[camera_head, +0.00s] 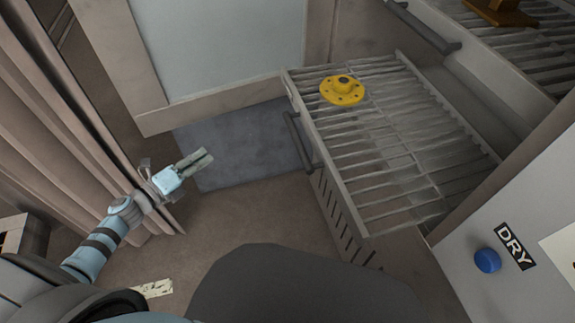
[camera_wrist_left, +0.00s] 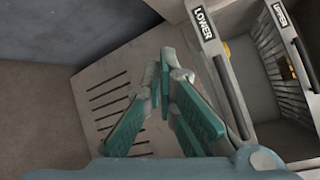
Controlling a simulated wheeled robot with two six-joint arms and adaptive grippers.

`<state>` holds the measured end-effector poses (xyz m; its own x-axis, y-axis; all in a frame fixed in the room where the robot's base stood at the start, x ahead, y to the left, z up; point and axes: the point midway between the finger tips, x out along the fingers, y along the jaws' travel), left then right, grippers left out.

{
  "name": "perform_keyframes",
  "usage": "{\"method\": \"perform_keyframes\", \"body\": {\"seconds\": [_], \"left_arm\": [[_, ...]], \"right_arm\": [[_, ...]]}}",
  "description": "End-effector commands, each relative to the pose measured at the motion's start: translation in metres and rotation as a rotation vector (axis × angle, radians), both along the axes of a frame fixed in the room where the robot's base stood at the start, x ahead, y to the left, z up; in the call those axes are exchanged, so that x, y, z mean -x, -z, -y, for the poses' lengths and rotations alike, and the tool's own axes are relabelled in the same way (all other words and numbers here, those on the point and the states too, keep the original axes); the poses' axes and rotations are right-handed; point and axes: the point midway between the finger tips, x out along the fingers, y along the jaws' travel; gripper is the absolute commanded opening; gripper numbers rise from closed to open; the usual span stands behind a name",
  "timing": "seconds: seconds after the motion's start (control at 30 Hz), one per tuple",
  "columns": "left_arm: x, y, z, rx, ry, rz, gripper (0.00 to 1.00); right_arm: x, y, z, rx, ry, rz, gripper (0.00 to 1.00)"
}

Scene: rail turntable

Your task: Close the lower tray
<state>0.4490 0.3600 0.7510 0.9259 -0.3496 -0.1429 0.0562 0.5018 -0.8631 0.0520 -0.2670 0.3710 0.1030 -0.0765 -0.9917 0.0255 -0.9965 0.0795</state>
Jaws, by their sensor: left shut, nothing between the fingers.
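The lower tray (camera_head: 355,180) is pulled out of the cabinet, its slatted rack showing in the head view. A yellow flanged part (camera_head: 342,90) sits on its far left area. A dark handle (camera_head: 299,141) runs along its front face. In the left wrist view the tray front carries a "LOWER" label (camera_wrist_left: 204,24), with the handle (camera_wrist_left: 231,97) below it. My left gripper (camera_head: 207,158) is shut and empty, to the left of the tray front and apart from the handle. It also shows in the left wrist view (camera_wrist_left: 164,65). My right gripper is in neither view.
The upper tray (camera_head: 500,65) with its handle (camera_head: 425,28) is at the top right, holding a brown part (camera_head: 497,11). A panel with a blue knob (camera_head: 487,260) and a "DRY" label stands at lower right. A beige curtain (camera_head: 75,110) hangs at left. A grey mat (camera_head: 245,145) lies on the floor.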

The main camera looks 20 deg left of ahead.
Motion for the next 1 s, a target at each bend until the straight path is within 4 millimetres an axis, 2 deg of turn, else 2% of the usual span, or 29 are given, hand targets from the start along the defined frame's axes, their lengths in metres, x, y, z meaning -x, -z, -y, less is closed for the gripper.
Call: {"method": "perform_keyframes", "body": {"seconds": [0.03,0.1,0.2,0.27,0.37,0.8,1.0], "left_arm": [[-0.003,-0.030,0.030,-0.250,0.221,0.180,0.00],[0.015,-0.066,0.074,-0.580,0.510,0.422,0.00],[0.039,-0.083,0.105,-0.823,0.730,0.612,0.00],[0.043,-0.086,0.112,-0.866,0.768,0.649,0.00],[0.037,-0.087,0.122,-0.865,0.768,0.653,0.00],[-0.012,-0.071,0.197,-0.855,0.760,0.645,0.00],[-0.025,-0.064,0.219,-0.857,0.762,0.641,0.00]], "right_arm": [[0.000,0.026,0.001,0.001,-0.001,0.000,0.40],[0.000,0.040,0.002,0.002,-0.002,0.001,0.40],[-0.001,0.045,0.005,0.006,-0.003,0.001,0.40],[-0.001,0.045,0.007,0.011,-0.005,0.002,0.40],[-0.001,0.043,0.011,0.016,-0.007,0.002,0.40],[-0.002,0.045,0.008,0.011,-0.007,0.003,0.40],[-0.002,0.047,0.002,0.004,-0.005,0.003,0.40]]}}
